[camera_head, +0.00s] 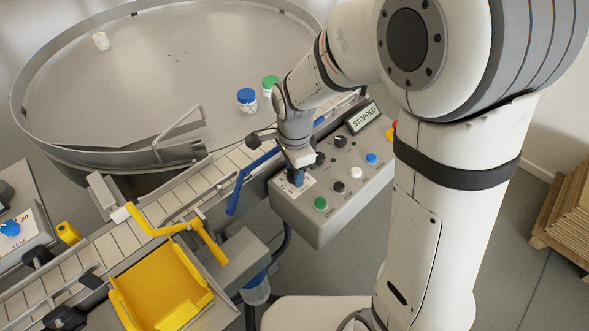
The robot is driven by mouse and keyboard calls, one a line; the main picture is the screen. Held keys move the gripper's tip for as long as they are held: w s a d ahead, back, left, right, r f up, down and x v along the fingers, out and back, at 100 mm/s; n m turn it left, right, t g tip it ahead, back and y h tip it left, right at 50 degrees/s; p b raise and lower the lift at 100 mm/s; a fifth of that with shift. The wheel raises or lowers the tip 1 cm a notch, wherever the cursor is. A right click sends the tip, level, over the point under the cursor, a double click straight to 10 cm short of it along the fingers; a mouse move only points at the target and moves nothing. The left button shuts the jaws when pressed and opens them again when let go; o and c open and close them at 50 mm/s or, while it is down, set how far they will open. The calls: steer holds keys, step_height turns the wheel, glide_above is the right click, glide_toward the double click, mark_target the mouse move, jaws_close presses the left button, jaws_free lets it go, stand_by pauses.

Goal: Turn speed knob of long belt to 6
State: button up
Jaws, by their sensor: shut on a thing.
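A grey control box (318,222) stands beside the conveyor belt (180,197). A white dial label (309,186) is at the left end of its sloped top. My gripper (298,174) reaches down onto this label and is shut on the speed knob there. The gripper hides most of the knob, so its pointer and setting cannot be read. A display (363,117) on the box reads STOPPED.
The box also carries a green button (321,204), a white button (356,172), a blue button (371,158) and black knobs (340,141). A blue guide rail (240,186) is close left. A round table (170,60) with small jars lies behind. A yellow chute (160,290) is front left.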

stand_by(0.3)
steer(key=o, duration=1)
steer(key=shift+r, duration=0.1)
step_height(320, 180, up, 8)
steer(key=shift+f, duration=0.15)
steer(key=s+d+r+n+t, duration=0.2)
steer(key=s+d+r+n, duration=0.2)
steer(key=s+d+n, duration=0.8)
steer(key=d+n, duration=0.1)
steer(key=d, duration=0.3)
steer(key=shift+s+t, duration=0.15)
steer(key=shift+t, duration=0.15)
